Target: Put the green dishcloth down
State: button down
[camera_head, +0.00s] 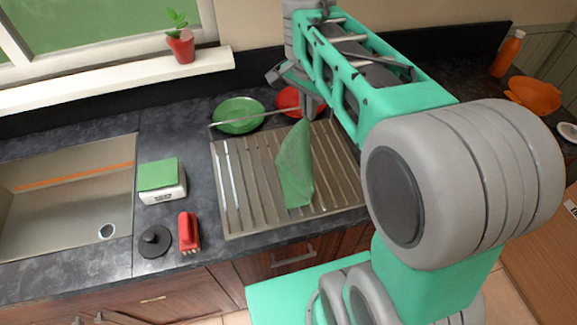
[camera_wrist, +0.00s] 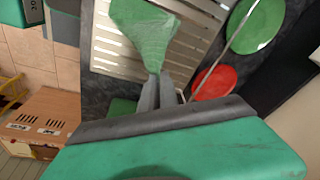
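The green dishcloth (camera_head: 295,167) hangs down from my gripper (camera_head: 309,110) in the head view, over the metal drying rack (camera_head: 235,190). In the wrist view the cloth (camera_wrist: 146,38) spreads out from between the fingertips (camera_wrist: 157,82), which are close together on it. The gripper is shut on the cloth near its top. I cannot tell whether the cloth's lower end touches the rack.
A green plate (camera_head: 239,114) and a red plate (camera_head: 289,99) stand at the rack's back. Left of the rack are a white box with green top (camera_head: 161,180), a red brush (camera_head: 188,232), a black lid (camera_head: 155,241) and the sink (camera_head: 75,190).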

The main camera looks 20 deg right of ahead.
jog(key=a+r+m+g+y+p, duration=0.1)
jog(key=a+r+m+g+y, duration=0.15)
jog(key=m, duration=1.45)
jog(key=a+r+m+g+y+p, duration=0.2)
jog(key=r+m, duration=0.1)
jog(key=m, duration=1.4)
notch_tip(320, 180, down, 10)
jog(key=b, duration=1)
jog(key=shift+w+r, duration=0.2)
jog(key=shift+w, duration=0.05)
jog(key=shift+r+h, duration=0.1)
jog(key=shift+h, duration=0.15)
